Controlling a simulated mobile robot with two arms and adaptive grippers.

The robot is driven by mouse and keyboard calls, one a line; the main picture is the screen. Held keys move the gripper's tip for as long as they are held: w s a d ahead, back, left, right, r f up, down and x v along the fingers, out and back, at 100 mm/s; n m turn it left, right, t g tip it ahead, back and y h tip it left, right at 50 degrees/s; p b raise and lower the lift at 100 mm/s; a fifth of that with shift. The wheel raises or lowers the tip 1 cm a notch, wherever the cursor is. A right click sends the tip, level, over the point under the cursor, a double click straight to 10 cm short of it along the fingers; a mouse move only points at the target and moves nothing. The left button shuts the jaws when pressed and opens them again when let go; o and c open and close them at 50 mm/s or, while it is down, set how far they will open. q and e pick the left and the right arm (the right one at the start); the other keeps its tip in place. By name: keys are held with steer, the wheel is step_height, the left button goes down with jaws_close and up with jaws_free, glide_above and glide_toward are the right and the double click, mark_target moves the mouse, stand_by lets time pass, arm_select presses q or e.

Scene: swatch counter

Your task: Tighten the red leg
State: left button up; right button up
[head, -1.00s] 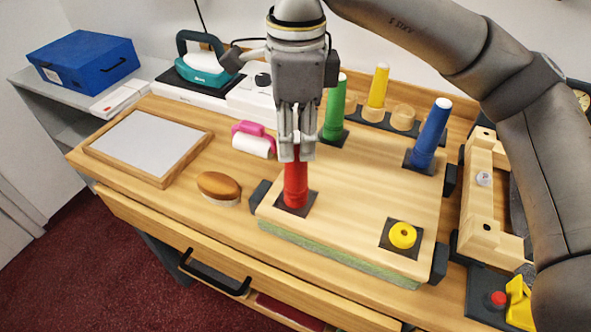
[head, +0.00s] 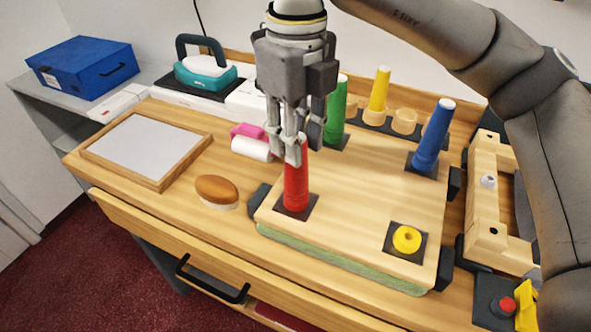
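The red leg (head: 296,190) stands upright in a dark square socket at the front left of the wooden board. My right gripper (head: 291,150) points down over its top, with its fingers closed around the upper end and hiding the tip. The green leg (head: 336,112) and the blue leg (head: 433,137) stand upright in dark sockets at the board's back corners. The front right socket (head: 406,240) holds only a short yellow piece with a hole. My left gripper is out of view.
A brush (head: 217,189), a pink-handled roller (head: 251,148) and a framed white panel (head: 147,147) lie to the left. A wooden frame (head: 480,205) and a red button (head: 507,304) are at the right.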

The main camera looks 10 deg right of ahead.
steer(key=shift+o, duration=0.9)
steer(key=n, duration=0.5)
steer(key=shift+n, duration=0.3)
steer(key=n, duration=0.4)
steer(key=shift+p, duration=0.35)
steer(key=n, duration=0.5)
jaws_close()
steer(key=shift+m+b, duration=0.35)
steer(key=shift+m, duration=2.05)
